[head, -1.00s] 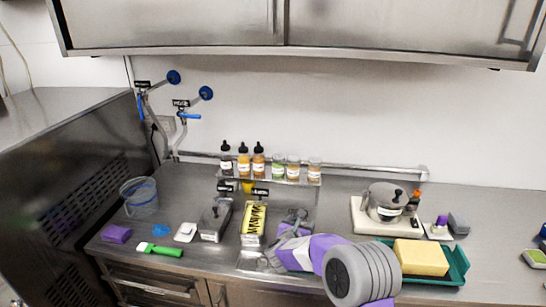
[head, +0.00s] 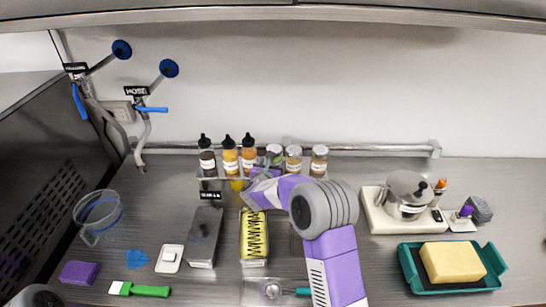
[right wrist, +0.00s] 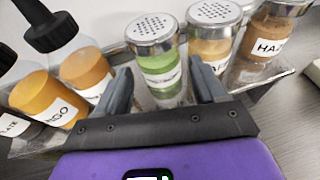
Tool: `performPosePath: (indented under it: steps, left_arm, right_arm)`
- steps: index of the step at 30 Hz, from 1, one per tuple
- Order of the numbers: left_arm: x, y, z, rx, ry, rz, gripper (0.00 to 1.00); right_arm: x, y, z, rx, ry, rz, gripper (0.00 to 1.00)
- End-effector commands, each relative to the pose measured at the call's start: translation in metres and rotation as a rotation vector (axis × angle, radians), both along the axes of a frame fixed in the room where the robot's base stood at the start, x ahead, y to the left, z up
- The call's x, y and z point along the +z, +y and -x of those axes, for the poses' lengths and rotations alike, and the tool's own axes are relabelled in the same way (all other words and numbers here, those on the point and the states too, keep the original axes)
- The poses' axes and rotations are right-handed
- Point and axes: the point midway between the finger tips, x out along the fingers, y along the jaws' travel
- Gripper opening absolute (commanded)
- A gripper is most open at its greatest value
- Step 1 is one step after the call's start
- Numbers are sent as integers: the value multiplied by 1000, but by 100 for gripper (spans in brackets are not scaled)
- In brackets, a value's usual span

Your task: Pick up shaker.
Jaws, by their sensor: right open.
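Several shakers with perforated metal lids stand in a row on the wall rack. The green shaker (head: 274,154) is leftmost, beside a tan shaker (head: 293,160) and a brown shaker (head: 319,161). My right gripper (head: 264,175) is at the rack, in front of the green shaker. In the right wrist view, its open fingers (right wrist: 160,88) stand left and right of the green shaker (right wrist: 158,68), whose lower part is hidden by the gripper. I cannot tell whether they touch it. The tan shaker (right wrist: 211,45) is close by the right finger. My left gripper is not in view.
Dark-capped squeeze bottles (head: 229,157) stand just left of the shakers, close to my left finger. A yellow-topped box (head: 254,236) and a grey container (head: 205,237) sit below. A teal tray (head: 415,281) holding a yellow block (head: 453,262) is at right.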

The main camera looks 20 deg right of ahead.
Motion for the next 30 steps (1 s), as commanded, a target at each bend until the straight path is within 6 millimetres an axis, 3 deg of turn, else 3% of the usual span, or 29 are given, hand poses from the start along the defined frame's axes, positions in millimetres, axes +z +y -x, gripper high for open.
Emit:
performPosePath:
  steps: [5,10,18,26,30]
  left_arm:
    - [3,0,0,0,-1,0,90]
    - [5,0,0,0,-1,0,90]
    - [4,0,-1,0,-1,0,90]
    - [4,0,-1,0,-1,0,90]
    - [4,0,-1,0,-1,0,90]
  right_arm:
    - [-20,-14,-18,-3,3,0,70]
    - [-22,-22,-31,-1,0,0,70]
    - [-23,-23,-33,0,1,0,70]
    - [-23,-23,-33,0,1,-1,33]
    - [-22,-24,-33,0,-1,1,33]
